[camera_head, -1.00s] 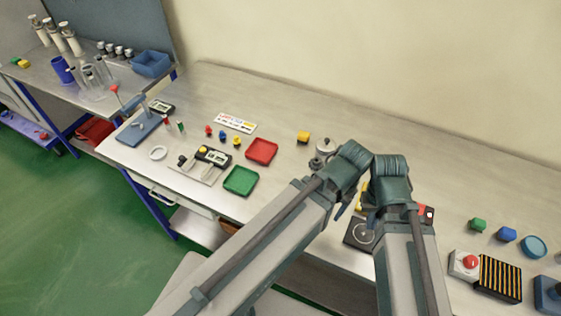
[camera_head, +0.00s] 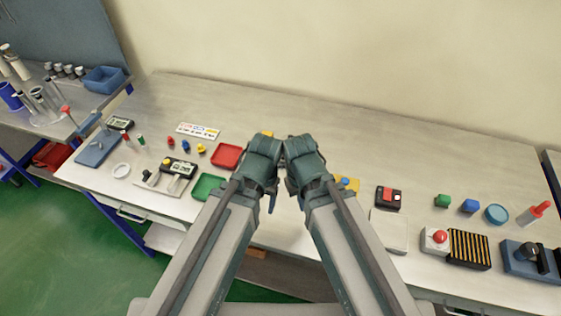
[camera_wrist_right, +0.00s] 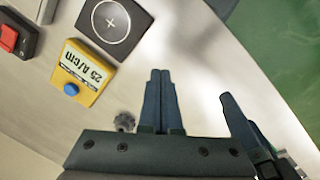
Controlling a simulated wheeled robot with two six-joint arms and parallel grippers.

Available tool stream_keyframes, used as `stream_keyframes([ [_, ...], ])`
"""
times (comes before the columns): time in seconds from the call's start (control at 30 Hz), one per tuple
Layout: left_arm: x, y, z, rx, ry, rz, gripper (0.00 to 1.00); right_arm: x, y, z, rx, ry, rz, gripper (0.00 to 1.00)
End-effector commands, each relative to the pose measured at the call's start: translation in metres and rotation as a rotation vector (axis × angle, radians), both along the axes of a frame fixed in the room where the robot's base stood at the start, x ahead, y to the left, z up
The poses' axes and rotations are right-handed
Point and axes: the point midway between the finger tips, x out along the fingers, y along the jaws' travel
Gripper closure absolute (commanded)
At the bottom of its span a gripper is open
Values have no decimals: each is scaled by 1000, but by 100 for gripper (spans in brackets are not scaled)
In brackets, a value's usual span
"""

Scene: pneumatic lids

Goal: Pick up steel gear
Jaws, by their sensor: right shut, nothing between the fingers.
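A small grey toothed piece, seemingly the steel gear (camera_wrist_right: 124,121), lies on the table in the right wrist view. It is partly cut off by the body of my right gripper (camera_wrist_right: 160,76), just left of the fingers. Those fingers are shut together with nothing between them. A dark finger, apparently of my left gripper (camera_wrist_right: 232,108), shows to their right. In the head view my left gripper (camera_head: 272,202) is mostly hidden under its wrist, so its opening is unclear. Both wrists are close together over the table, and the gear is not visible there.
A yellow meter (camera_wrist_right: 83,73) with a blue knob and a black plate (camera_wrist_right: 114,22) with a circle lie near the right gripper. A red tray (camera_head: 227,156) and green tray (camera_head: 208,187) are left of the arms. The back of the table is clear.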

Motion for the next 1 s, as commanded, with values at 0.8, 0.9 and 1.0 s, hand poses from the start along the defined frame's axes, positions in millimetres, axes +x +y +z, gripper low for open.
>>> stream_keyframes([
  [0.8,0,0,49,-1,0,4,34,115,34,48,62,43,621,29],
  [0.9,0,0,62,-1,0,6,34,152,44,61,81,50,855,29],
  [1.0,0,0,73,-2,0,7,34,182,51,71,95,53,1053,29],
])
